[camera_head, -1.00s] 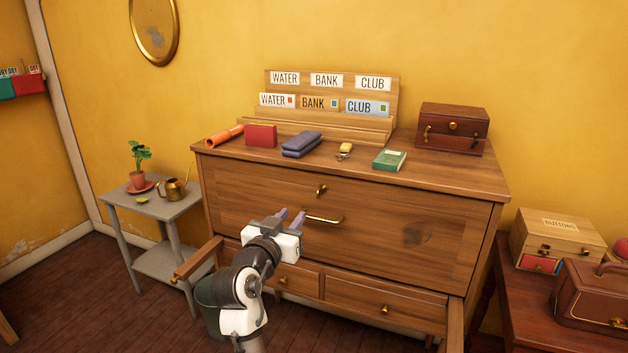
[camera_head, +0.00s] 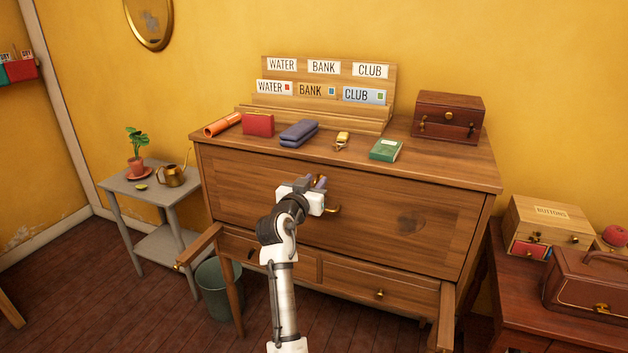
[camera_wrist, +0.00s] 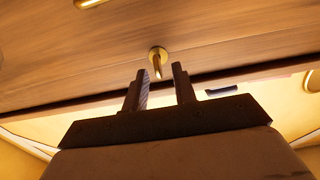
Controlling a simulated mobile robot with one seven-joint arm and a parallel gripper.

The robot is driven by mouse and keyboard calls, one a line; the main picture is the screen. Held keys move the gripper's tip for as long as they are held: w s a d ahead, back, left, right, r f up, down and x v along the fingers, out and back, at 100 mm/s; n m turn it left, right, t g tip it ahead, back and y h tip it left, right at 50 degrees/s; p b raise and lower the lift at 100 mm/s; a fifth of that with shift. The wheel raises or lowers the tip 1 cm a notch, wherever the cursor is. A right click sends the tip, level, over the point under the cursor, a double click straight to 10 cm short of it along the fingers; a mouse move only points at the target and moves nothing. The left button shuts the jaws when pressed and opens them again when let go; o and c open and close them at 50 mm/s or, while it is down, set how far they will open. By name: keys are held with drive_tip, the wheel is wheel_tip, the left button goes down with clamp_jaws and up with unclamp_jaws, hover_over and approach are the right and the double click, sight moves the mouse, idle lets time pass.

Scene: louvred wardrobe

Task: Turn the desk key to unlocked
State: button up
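The wooden desk (camera_head: 400,215) has a closed front panel. The brass desk key (camera_wrist: 157,62) sits in the panel, with a round plate at its base; in the wrist view it is just beyond the fingertips, roughly between them. In the head view my gripper hides the key. My gripper (camera_head: 318,182) is in front of the upper part of the panel. In the wrist view its fingers (camera_wrist: 160,76) stand apart with nothing between them, so it is open. I cannot tell whether it touches the key.
A brass pull handle (camera_head: 333,210) is just below my gripper. On the desk top are a red box (camera_head: 258,125), blue case (camera_head: 299,133), green book (camera_head: 385,150) and brown chest (camera_head: 449,117). A grey side table (camera_head: 150,200) stands left, a red-brown table (camera_head: 500,290) right.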

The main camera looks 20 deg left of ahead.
drive_tip(key=shift+w, duration=0.1)
clamp_jaws()
drive_tip(key=shift+n, duration=0.4)
drive_tip(key=n+p, duration=0.1)
drive_tip(key=n, duration=0.2)
drive_tip(key=shift+a+n, duration=0.15)
drive_tip(key=shift+n, duration=0.15)
drive_tip(key=n+p, duration=0.1)
drive_tip(key=n, duration=0.2)
drive_tip(key=shift+a+n, duration=0.15)
drive_tip(key=shift+n, duration=0.25)
drive_tip(key=n+p, duration=0.2)
drive_tip(key=n, duration=0.3)
drive_tip(key=shift+a+f+p, duration=0.15)
drive_tip(key=shift+f+p, duration=0.1)
drive_tip(key=shift+p, duration=0.15)
drive_tip(key=shift+f+n+p, duration=0.15)
drive_tip(key=shift+n+p, duration=0.45)
drive_tip(key=shift+n, duration=0.6)
drive_tip(key=shift+f+n+p, duration=0.15)
drive_tip(key=shift+n+p, duration=0.4)
drive_tip(key=shift+n, duration=0.65)
